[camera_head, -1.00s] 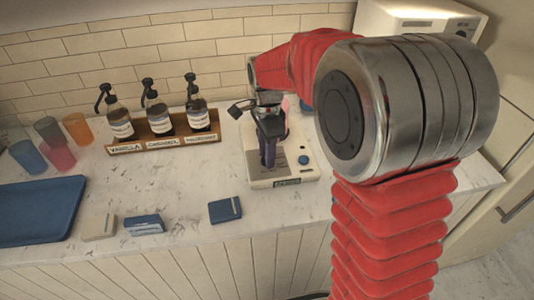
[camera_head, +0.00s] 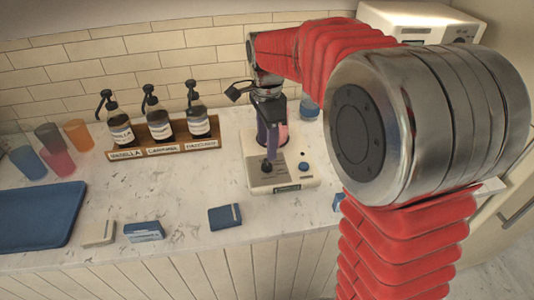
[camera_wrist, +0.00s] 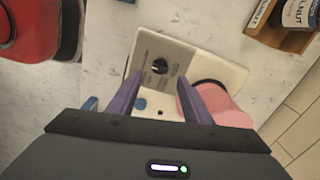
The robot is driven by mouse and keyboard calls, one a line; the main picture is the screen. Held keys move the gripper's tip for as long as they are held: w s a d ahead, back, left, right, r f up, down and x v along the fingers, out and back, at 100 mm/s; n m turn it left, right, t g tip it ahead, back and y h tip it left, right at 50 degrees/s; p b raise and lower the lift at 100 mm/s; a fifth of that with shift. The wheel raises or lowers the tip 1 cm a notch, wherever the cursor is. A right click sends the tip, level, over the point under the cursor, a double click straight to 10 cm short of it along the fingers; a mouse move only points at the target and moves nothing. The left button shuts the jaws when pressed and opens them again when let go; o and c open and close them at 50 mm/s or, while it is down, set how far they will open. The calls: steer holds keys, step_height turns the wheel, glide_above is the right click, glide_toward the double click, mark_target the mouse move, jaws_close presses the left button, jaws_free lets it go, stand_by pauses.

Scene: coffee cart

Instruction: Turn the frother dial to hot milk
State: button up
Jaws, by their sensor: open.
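The frother (camera_head: 290,178) is a cream base on the counter with a grey panel, a blue button (camera_head: 304,167) and a small display on its front edge. In the wrist view its dark round dial (camera_wrist: 159,66) sits on the grey panel (camera_wrist: 163,52), with a light pointer mark; the setting is too small to read. My gripper (camera_head: 268,162) is over the frother, pointing down. In the wrist view its two purple fingers (camera_wrist: 162,88) are apart, with the dial just beyond and between their tips. Whether they touch it I cannot tell.
A pink jug (camera_wrist: 222,108) stands close beside one finger. A wooden rack (camera_head: 165,146) of syrup bottles is to the left. Cups (camera_head: 78,134), a blue tray (camera_head: 38,215) and small boxes (camera_head: 225,216) lie farther left and in front.

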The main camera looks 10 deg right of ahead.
mark_target(267, 162)
step_height(267, 162, up, 7)
stand_by(0.3)
steer(key=s+d+f+n+t, duration=0.1)
steer(key=s+d+n+t, duration=0.1)
steer(key=s+n, duration=0.6)
steer(key=s+d+f+n+t, duration=0.2)
steer(key=s+n, duration=0.6)
steer(key=s, duration=0.7)
steer(key=shift+s+f+t, duration=0.15)
steer(key=shift+s+t, duration=0.15)
steer(key=shift+t, duration=0.5)
